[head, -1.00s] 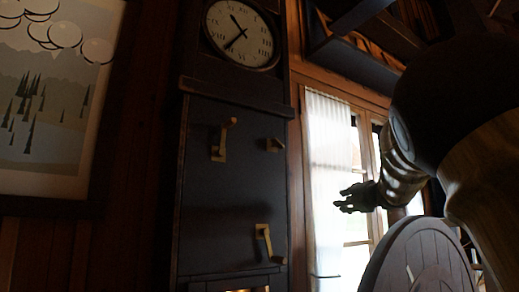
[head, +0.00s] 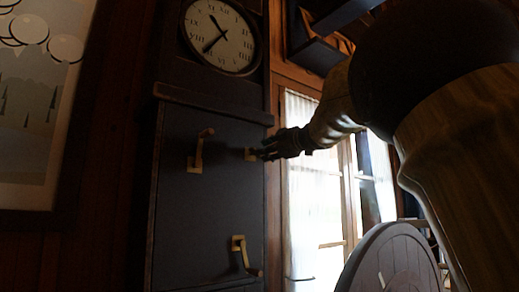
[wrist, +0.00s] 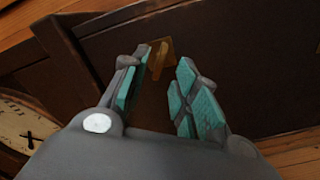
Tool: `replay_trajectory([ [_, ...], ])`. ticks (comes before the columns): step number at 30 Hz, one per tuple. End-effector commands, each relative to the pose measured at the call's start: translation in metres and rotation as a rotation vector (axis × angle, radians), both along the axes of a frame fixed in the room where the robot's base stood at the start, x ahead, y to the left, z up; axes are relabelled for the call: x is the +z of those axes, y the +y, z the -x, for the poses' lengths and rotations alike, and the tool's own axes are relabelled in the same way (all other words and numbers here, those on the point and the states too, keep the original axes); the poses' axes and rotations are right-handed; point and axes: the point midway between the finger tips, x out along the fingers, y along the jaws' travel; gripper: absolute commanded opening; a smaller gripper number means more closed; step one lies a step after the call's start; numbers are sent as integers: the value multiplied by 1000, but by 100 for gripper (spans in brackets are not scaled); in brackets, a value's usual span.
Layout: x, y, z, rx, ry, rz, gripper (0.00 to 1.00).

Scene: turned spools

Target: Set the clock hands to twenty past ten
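The round white clock face (head: 218,36) is high on a dark tall clock case (head: 215,225). One hand points to the upper left and the other to the lower left. The face also shows partly at the left edge of the wrist view (wrist: 14,122).
Two more brass handles sit on the case front, one at upper left (head: 199,152) and one lower down (head: 242,254). A round wooden tabletop (head: 390,265) stands at lower right. A curtained window (head: 308,190) is behind my arm.

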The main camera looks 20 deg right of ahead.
Motion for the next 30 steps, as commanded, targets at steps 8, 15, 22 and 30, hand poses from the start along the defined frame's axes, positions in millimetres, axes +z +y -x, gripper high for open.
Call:
replay_trajectory([
  [8,1,12,-32,0,0,0,29],
  [15,0,15,-38,1,-1,0,29],
  [22,0,15,-38,1,-1,0,24],
  [30,0,15,-38,1,-1,0,0],
])
